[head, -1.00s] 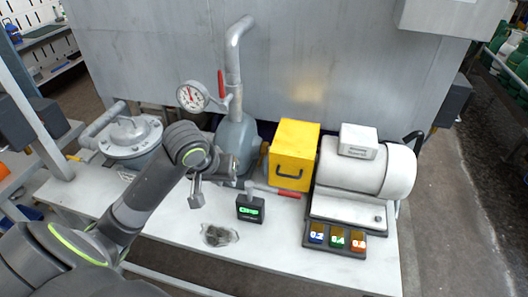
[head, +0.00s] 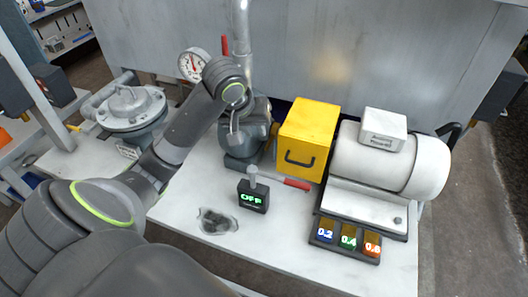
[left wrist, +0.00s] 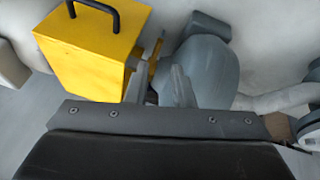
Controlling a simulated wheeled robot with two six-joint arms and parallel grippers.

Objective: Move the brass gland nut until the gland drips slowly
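The grey pump (head: 258,112) stands at the back of the white bench, left of a yellow box (head: 308,135). The brass gland nut (left wrist: 153,68) shows as a small golden piece between pump and yellow box in the left wrist view; in the head view a brass bit (head: 272,132) shows at the pump's right side. No drip can be made out. My right gripper is out of view.
A small black display (head: 253,196) reads OFF. A pressure gauge (head: 193,65), a motor (head: 390,160) and numbered blocks (head: 347,240) stand around.

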